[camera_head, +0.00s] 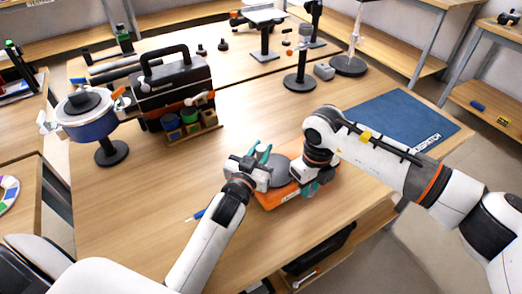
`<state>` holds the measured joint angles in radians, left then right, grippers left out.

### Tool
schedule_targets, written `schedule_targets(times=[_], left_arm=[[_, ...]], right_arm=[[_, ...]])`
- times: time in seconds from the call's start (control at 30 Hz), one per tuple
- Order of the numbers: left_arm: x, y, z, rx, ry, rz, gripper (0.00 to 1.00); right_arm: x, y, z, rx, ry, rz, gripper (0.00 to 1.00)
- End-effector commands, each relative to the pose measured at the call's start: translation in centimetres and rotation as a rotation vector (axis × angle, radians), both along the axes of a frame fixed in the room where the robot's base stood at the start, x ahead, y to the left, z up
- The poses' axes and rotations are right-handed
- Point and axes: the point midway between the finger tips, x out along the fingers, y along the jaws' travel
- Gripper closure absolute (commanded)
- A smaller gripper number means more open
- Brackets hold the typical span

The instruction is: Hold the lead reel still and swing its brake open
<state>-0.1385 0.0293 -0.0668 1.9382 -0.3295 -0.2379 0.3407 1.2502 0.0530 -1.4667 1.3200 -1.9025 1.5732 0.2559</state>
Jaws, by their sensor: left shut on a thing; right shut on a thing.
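The lead reel (277,172), a dark grey round disc on an orange base (270,201) with a white label, lies on the table between my two grippers. My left gripper (259,154), with teal fingers, is shut at the reel's upper left side. My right gripper (311,187) comes down over the reel's right end and is shut on a part of it. The brake cannot be made out; the grippers cover both ends of the reel. Exactly which part each one grips is hidden.
A blue dispatch mat (400,120) lies at the right. A dark toolbox-like rack (175,88) and a blue pot on a stand (88,120) stand at the left. Black stands (300,80) are at the back. A blue pen (196,215) lies near the front.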

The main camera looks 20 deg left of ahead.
Motion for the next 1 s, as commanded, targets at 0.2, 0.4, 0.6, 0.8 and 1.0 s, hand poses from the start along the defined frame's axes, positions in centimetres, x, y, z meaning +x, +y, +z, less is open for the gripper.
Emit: schedule_targets(times=[0.2,0.4,0.6,0.8,1.0], left_arm=[[-0.1,-0.1,-0.8,-0.001,0.019,-0.001,1.0],[-0.1,-0.1,-0.8,-0.002,0.019,0.0,1.0],[-0.1,-0.1,-0.8,-0.001,0.019,0.0,1.0],[-0.1,0.0,-0.8,-0.001,0.019,0.001,1.0],[-0.1,0.0,-0.8,-0.001,0.019,0.001,1.0]], right_arm=[[-0.5,0.8,0.0,0.007,0.002,0.007,0.6],[-0.4,0.6,-0.1,0.004,0.001,0.004,0.51],[-0.3,0.5,0.3,0.003,-0.001,0.002,0.51],[-0.3,0.5,3.4,0.004,-0.005,0.003,0.51],[-0.4,0.5,7.7,0.004,-0.004,0.004,0.51]])
